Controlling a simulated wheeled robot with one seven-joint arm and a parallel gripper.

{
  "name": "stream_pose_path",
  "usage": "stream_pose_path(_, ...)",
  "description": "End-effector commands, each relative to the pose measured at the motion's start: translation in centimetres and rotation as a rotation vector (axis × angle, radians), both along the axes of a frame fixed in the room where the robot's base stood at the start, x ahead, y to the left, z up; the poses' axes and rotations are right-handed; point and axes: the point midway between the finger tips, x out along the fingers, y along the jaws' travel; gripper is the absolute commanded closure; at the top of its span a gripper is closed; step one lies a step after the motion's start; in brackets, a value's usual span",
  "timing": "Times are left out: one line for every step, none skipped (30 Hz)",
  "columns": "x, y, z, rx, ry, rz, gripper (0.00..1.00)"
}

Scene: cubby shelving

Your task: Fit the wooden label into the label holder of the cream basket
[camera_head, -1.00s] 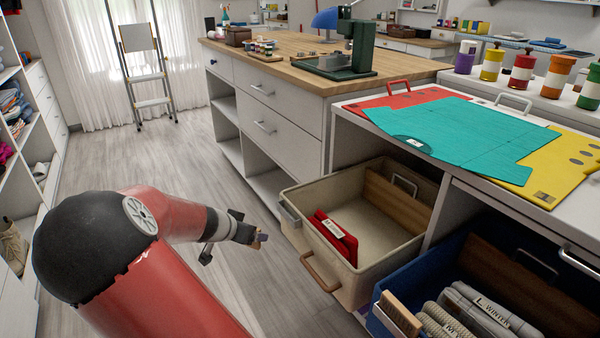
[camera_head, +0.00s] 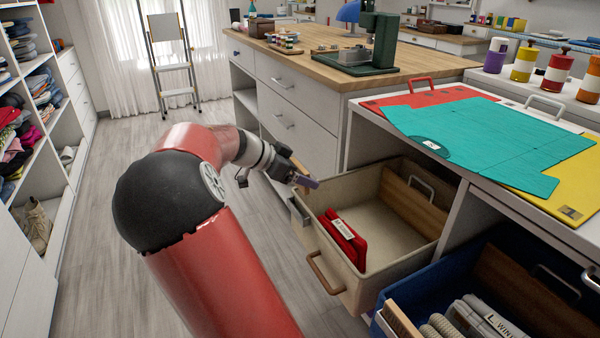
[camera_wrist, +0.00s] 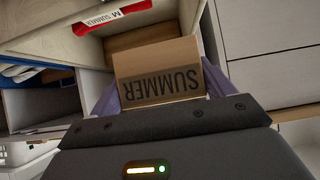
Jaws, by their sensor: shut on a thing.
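The cream basket (camera_head: 385,262) is pulled part way out of the shelving, with a red folded item inside. A grey metal piece, apparently the label holder (camera_head: 299,212), sits on its outer face near the left corner, beside the brown handle (camera_head: 322,275). My gripper (camera_head: 302,180) is at the basket's left corner, just above that piece. It is shut on the wooden label, whose face in the wrist view (camera_wrist: 160,72) reads "SUMMER" upside down between the purple fingers. The holder's slot is hidden in the wrist view.
A blue basket (camera_head: 408,285) with grey folded items stands at the lower right. Coloured mats, including a teal one (camera_head: 490,140), lie on the counter above. A white drawer cabinet (camera_head: 290,105) stands behind my gripper. The floor at left is clear.

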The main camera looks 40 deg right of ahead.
Motion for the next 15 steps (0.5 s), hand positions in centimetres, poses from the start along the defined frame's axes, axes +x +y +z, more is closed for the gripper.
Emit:
stream_pose_path(0.0, 0.1, -0.1, -0.001, 0.000, 0.001, 0.45)
stream_pose_path(0.0, 0.1, -0.1, -0.002, -0.001, 0.002, 0.45)
stream_pose_path(0.1, 0.2, -0.2, -0.003, 0.000, 0.002, 0.45)
stream_pose_path(0.1, 0.2, -0.3, -0.004, 0.000, 0.002, 0.45)
stream_pose_path(0.0, 0.2, -0.5, -0.004, 0.001, 0.001, 0.45)
stream_pose_path(0.0, 0.1, -0.8, -0.004, 0.001, 0.001, 0.45)
stream_pose_path(0.0, 0.1, -1.1, -0.004, 0.001, 0.001, 0.45)
stream_pose_path(0.0, 0.1, -1.4, -0.004, 0.001, 0.001, 0.45)
stream_pose_path(0.0, 0.1, -1.7, -0.004, 0.000, 0.001, 0.45)
stream_pose_path(0.0, 0.1, -2.0, -0.004, 0.000, 0.001, 0.45)
stream_pose_path(0.0, 0.1, -2.3, -0.004, 0.000, 0.001, 0.45)
stream_pose_path(0.0, 0.1, -2.8, -0.004, 0.000, 0.002, 0.45)
stream_pose_path(0.0, 0.1, -3.1, -0.004, 0.000, 0.002, 0.45)
stream_pose_path(0.0, 0.1, -3.4, -0.004, 0.000, 0.002, 0.45)
stream_pose_path(0.0, 0.1, -3.8, -0.004, 0.000, 0.002, 0.45)
